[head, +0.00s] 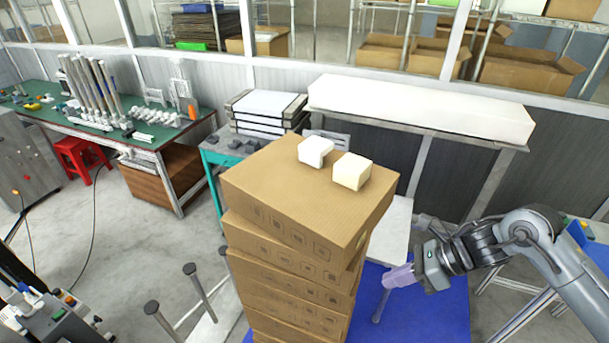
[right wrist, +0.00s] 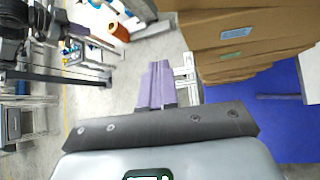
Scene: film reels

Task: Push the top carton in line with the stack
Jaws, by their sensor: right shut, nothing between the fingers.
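The top carton (head: 255,175) lies on a tall stack of brown cartons (head: 290,275) in the head view. It sits out of line with the cartons below, and its right side juts out past them. Two small white blocks, one left (head: 315,150) and one right (head: 352,171), rest on its top. My right gripper (head: 398,277) has purple fingers, shut and empty, to the right of the stack and below the top carton's level. In the right wrist view the fingers (right wrist: 156,88) are together and apart from the cartons (right wrist: 240,40). My left gripper does not show.
A blue surface (head: 440,310) lies around the stack's foot. A bench with a long white block (head: 420,105) stands behind. A green workbench (head: 110,115) with parts is at the left, and posts (head: 197,290) stand left of the stack.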

